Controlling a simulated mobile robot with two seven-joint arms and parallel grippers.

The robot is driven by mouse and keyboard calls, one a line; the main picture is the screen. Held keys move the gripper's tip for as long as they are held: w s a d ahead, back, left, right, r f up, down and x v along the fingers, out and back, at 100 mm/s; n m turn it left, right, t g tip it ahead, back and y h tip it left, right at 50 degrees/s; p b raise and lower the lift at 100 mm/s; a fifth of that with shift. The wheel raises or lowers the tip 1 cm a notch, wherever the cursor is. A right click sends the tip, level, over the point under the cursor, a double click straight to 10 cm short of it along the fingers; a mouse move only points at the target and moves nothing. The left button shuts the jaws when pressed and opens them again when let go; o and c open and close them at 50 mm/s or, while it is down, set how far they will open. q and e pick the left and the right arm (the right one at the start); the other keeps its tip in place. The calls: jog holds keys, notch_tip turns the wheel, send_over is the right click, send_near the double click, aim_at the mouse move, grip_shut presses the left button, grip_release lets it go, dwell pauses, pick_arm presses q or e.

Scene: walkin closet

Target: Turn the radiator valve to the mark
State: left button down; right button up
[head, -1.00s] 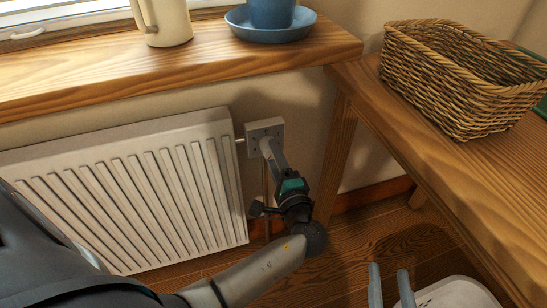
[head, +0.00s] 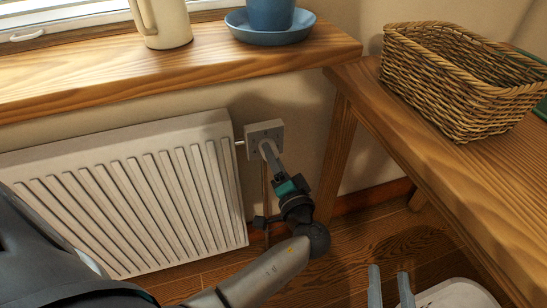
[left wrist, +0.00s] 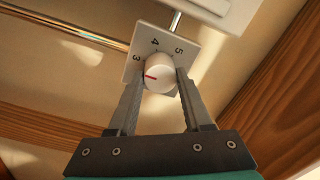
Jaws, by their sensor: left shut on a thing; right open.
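The radiator valve is a round white knob (left wrist: 159,76) with a red line, on a square plate (left wrist: 168,48). The numbers 3, 4 and 5 show on the plate in the left wrist view. The red line points left, a little below the 3; no other mark is clear. My left gripper (head: 267,149) is shut on the knob, one finger on each side. In the head view the fingers mostly hide the knob, and the plate (head: 253,129) shows around them. My right gripper (head: 390,271) is open and empty at the bottom of the head view.
The white radiator (head: 120,190) stands left of the plate, joined by a short pipe. A wooden sill (head: 200,65) with a jug (head: 165,25) and blue saucer (head: 271,34) is above. A wooden bench (head: 420,150) with a wicker basket (head: 455,85) stands at the right.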

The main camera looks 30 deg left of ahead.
dwell(0.4)
pick_arm(q)
jog(key=shift+c, duration=1.6)
grip_release()
